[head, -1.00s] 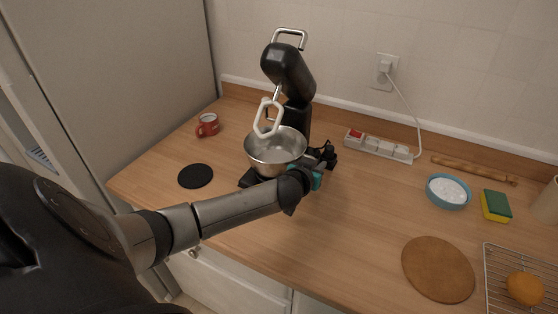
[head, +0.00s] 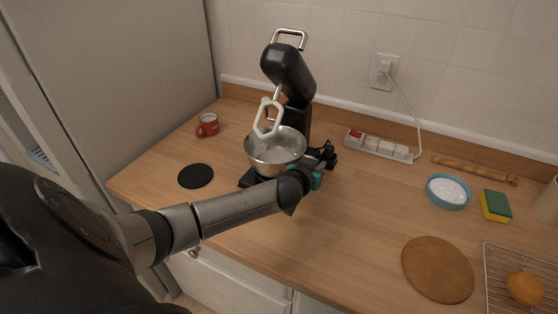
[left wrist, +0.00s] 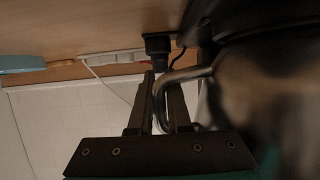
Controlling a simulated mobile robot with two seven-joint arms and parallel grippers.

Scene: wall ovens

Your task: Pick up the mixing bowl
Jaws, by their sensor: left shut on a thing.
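The shiny metal mixing bowl (head: 268,156) sits upright on the base of a black stand mixer (head: 290,75), whose head is tilted up with a white beater (head: 265,120) over the bowl. My left gripper (head: 325,155) is at the bowl's right side. In the left wrist view my left gripper (left wrist: 160,105) is shut on the bowl's metal handle (left wrist: 185,74), with a finger on each side. The bowl's wall (left wrist: 265,95) fills the right of that view, dark and blurred. My right gripper is not in view.
A red mug (head: 208,125) and a black round mat (head: 195,176) lie left of the mixer. A power strip (head: 378,145), blue bowl (head: 448,191), sponge (head: 496,206), rolling pin (head: 473,170), round board (head: 437,269) and wire rack (head: 505,260) lie right. The middle counter is clear.

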